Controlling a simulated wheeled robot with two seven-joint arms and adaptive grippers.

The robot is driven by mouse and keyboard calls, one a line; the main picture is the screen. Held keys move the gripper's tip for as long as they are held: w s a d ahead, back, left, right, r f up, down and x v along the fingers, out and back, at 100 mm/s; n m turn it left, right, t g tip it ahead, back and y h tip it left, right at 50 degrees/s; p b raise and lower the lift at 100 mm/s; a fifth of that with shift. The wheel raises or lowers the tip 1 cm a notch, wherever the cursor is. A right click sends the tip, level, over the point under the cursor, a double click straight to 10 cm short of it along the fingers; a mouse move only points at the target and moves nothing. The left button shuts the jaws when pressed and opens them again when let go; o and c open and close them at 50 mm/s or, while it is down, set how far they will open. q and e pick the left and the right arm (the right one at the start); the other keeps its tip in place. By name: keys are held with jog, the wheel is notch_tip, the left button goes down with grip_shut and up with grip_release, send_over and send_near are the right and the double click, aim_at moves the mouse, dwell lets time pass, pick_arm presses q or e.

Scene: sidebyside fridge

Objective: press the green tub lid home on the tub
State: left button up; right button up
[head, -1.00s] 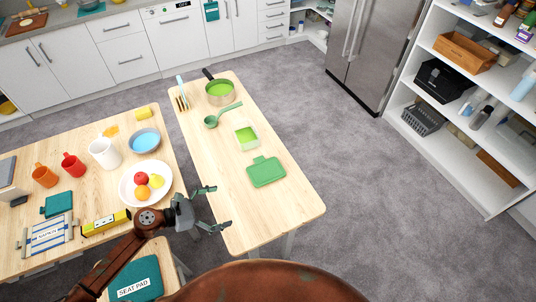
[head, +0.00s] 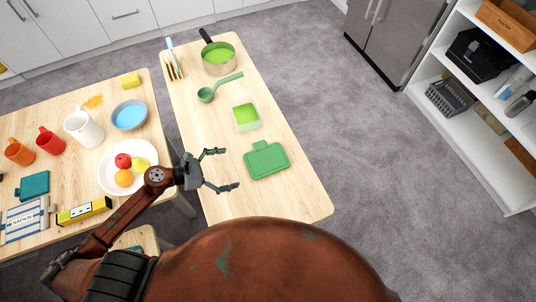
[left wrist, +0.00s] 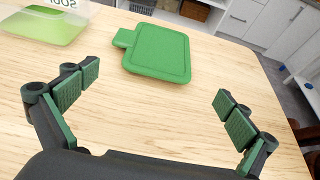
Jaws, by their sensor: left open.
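The green tub lid (head: 267,159) lies flat on the right wooden table, with a small tab at its far left corner. It also shows in the left wrist view (left wrist: 158,50), beyond my fingers. The tub (head: 246,114), clear with green contents, stands just beyond the lid and apart from it; its top looks uncovered. In the left wrist view the tub (left wrist: 45,24) is cut off at the upper left and bears partly visible lettering. My left gripper (head: 226,169) is open and empty, left of the lid and not touching it. My right gripper does not show.
A fruit plate (head: 106,181) sits on the left table. The table's right front part is clear.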

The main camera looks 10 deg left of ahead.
aim_at(250, 166)
pick_arm(q)
jog(key=shift+w+f, duration=0.25)
jog(key=shift+f, duration=0.3)
jog(key=shift+w+d+f, duration=0.15)
jog(key=shift+w+d, duration=0.1)
jog(key=shift+x, duration=0.75)
jog(key=shift+s+f+x, duration=0.1)
jog(key=shift+f+x, duration=0.05)
jog(key=shift+x, duration=0.75)
jog(key=shift+s+f+x, duration=0.1)
jog(key=shift+x, duration=0.8)
jog(key=shift+s+f+x, duration=0.1)
jog(key=shift+f+x, duration=0.05)
jog(key=shift+x, duration=0.75)
jog(key=shift+c, duration=0.4)
jog(key=c, duration=0.9)
jog(key=shift+r, duration=0.15)
